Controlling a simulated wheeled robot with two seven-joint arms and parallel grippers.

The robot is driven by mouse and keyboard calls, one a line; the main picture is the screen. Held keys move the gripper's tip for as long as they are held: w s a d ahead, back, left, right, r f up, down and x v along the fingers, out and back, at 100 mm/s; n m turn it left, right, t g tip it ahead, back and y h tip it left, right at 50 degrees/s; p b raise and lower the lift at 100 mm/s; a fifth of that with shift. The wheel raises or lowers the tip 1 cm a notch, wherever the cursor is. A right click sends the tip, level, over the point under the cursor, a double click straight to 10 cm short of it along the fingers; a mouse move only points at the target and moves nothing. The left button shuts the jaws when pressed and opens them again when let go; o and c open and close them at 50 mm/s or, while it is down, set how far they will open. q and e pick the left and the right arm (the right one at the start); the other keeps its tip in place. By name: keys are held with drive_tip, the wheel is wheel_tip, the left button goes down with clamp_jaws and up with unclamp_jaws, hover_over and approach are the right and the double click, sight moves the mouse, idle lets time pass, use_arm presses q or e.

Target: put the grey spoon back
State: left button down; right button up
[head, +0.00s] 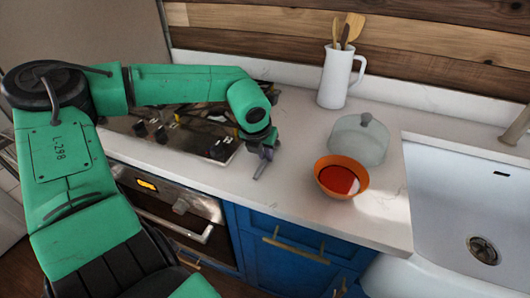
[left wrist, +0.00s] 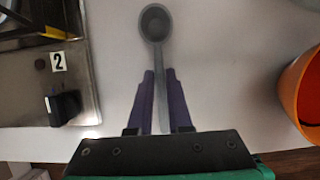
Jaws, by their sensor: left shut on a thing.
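The grey spoon (left wrist: 155,24) is in my left gripper (left wrist: 160,73), its handle running between the two purple fingers and its bowl pointing away from the gripper. In the head view my left gripper (head: 265,152) is over the white counter, just right of the stove, with a small grey part of the spoon (head: 260,172) showing below it. A white jug (head: 334,80) stands against the back of the counter with several wooden utensils (head: 349,30) in it. I cannot tell whether the spoon touches the counter. My right gripper is not in view.
An orange bowl (head: 324,183) with red contents stands near the counter's front edge; it also shows in the left wrist view (left wrist: 302,95). A grey-green lidded dome (head: 358,145) is behind it. The stove (head: 190,132) is left, the white sink (head: 450,200) right. Counter between stove and jug is clear.

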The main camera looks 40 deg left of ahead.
use_arm(q)
drive_tip(key=shift+f, duration=0.1)
drive_tip(key=c, duration=0.8)
unclamp_jaws()
drive_tip(key=shift+c, duration=0.2)
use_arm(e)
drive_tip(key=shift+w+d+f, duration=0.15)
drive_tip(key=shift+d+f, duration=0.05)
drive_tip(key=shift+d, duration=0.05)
use_arm(q)
drive_tip(key=shift+r, duration=0.4)
drive_tip(key=b+v, duration=0.1)
drive_tip(key=v, duration=1)
drive_tip(key=shift+s+r, duration=0.25)
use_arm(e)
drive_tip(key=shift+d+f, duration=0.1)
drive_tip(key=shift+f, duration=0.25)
use_arm(q)
drive_tip(key=shift+d+r, duration=0.1)
drive_tip(key=shift+d, duration=0.05)
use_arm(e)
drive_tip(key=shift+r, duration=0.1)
